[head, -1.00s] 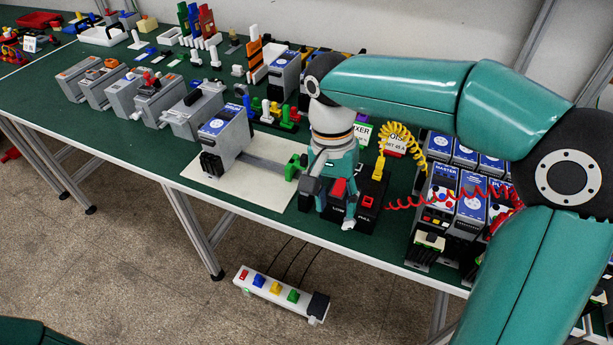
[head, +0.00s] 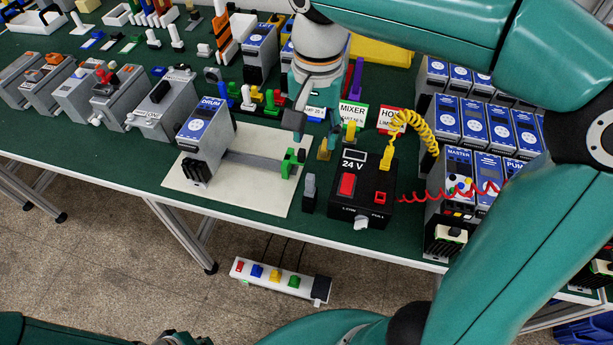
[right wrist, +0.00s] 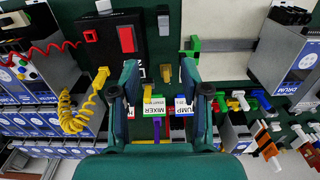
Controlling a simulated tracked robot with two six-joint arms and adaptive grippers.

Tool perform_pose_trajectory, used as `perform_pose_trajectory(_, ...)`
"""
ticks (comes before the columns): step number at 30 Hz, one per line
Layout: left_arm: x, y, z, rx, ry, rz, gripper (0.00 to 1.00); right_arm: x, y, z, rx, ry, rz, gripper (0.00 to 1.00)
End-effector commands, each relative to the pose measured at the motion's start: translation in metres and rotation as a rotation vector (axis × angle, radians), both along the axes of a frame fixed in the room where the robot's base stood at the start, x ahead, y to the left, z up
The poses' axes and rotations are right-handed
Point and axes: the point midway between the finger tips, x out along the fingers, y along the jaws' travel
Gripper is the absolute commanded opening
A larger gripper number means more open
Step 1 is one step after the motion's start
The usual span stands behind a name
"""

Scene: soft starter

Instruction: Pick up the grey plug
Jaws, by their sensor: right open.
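The grey plug (head: 309,190) stands upright on the green bench, between the pale mat and the black 24 V box. It also shows in the right wrist view (right wrist: 163,22), at the top middle, ahead of the fingers. My right gripper (head: 314,118) is open, behind and apart from the plug in the head view. In the right wrist view its two fingers (right wrist: 160,82) are spread, with nothing held between them. My left gripper cannot be made out; only teal arm parts show at the bottom left of the head view.
The black 24 V box (head: 362,190) stands right of the plug, with a yellow coiled cord (head: 421,128) and red cord beside it. The mat (head: 240,192) bears the DRUM unit (head: 206,140) and a green piece (head: 290,163). MIXER sign (head: 353,115) and yellow pieces stand behind.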

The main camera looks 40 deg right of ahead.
Motion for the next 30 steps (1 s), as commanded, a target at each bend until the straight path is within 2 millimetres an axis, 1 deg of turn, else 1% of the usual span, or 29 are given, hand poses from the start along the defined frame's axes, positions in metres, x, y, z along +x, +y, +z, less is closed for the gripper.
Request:
perform_pose_trajectory(1,0.0,0.0,-0.002,0.0,0.001,0.001,0.0,0.001,0.002,-0.013,-0.001,0.007,0.008,0.46)
perform_pose_trajectory(3,0.0,0.0,-0.003,0.0,0.001,0.001,0.0,0.003,0.005,-0.03,-0.001,0.008,0.015,0.46)
perform_pose_trajectory(6,0.0,0.0,-0.005,0.0,0.0,0.001,0.0,0.004,0.006,-0.051,-0.001,0.009,0.018,0.46)
perform_pose_trajectory(10,0.0,0.0,-0.006,0.0,0.0,0.001,0.0,0.005,0.007,-0.074,-0.001,0.007,0.022,0.46)
perform_pose_trajectory(13,0.0,0.0,-0.006,0.0,0.0,0.001,0.0,0.006,0.008,-0.085,-0.001,0.004,0.023,0.46)
perform_pose_trajectory(20,0.0,0.0,-0.005,0.0,0.0,0.001,0.0,0.005,0.008,-0.098,0.0,0.005,0.025,0.46)
perform_pose_trajectory(27,0.0,0.0,-0.001,0.0,0.0,0.001,0.0,0.004,0.008,-0.132,-0.001,0.007,0.025,0.46)
perform_pose_trajectory(30,0.0,0.0,-0.001,0.0,0.0,0.001,0.0,0.004,0.008,-0.141,0.001,0.006,0.025,0.46)
